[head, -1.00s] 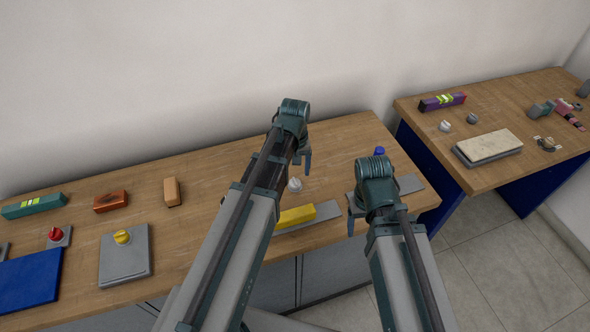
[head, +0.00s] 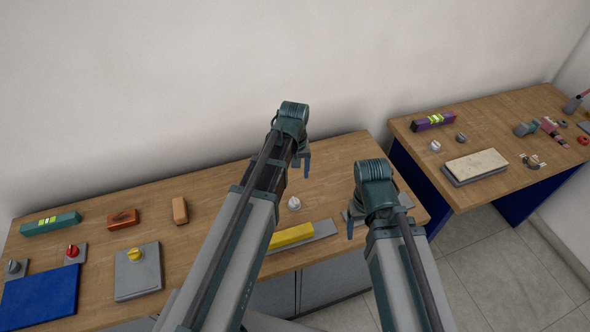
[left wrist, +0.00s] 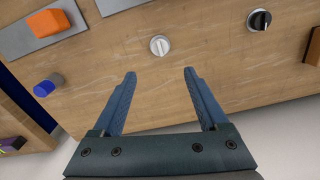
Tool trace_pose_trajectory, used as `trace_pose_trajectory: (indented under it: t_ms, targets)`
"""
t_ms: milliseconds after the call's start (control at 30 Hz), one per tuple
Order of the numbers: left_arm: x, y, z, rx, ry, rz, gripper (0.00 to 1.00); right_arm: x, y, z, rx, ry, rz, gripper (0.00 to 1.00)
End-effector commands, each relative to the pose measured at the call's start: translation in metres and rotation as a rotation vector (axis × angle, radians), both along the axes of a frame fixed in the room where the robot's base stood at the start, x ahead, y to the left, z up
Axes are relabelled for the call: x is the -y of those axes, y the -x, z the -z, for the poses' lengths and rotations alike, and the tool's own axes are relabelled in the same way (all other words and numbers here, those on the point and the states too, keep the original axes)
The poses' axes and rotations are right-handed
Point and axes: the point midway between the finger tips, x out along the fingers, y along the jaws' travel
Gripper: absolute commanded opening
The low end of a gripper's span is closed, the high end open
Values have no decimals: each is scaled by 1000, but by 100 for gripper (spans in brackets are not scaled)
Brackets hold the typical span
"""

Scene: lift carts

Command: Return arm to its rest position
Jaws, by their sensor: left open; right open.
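My left arm comes up the middle of the head view, and its gripper (head: 304,160) hangs over the back of the wooden workbench (head: 219,242). In the left wrist view its two blue fingers (left wrist: 159,73) are spread wide with nothing between them. A white round knob (left wrist: 159,45) lies just beyond the fingertips there. My right gripper (head: 352,228) is above the bench's right end, partly hidden by its own wrist; a blue finger shows. Nothing is seen held by it.
A yellow block (head: 291,236) on a grey plate lies between the arms. A blue mat (head: 38,297), a green level (head: 50,223) and blocks lie at left. A second table (head: 490,196) stands at right, with a gap between tables. The bench's right end is partly hidden.

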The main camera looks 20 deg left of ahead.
Motion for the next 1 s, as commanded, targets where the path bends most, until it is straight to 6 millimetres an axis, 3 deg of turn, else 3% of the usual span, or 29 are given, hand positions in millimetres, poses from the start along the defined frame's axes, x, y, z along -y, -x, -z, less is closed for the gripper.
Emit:
trace_pose_trajectory:
  t_ms: [267, 367, 533, 700, 833, 1000]
  targets:
    - [4, 4, 1, -1, -2, 16, 76, 0, 0, 1, 0, 0, 0, 75]
    - [23, 25, 7, -9, -13, 112, 76, 0, 0, 7, 0, 0, 0, 75]
    - [69, 83, 19, -32, -50, 403, 76, 0, 0, 19, 0, 0, 1, 75]
    - [96, 127, 25, -53, -80, 636, 76, 0, 0, 26, 0, 0, 1, 75]
    - [104, 142, 27, -62, -93, 727, 76, 0, 0, 28, 0, 0, 1, 75]
    - [106, 144, 27, -65, -96, 749, 76, 0, 0, 28, 0, 0, 1, 75]
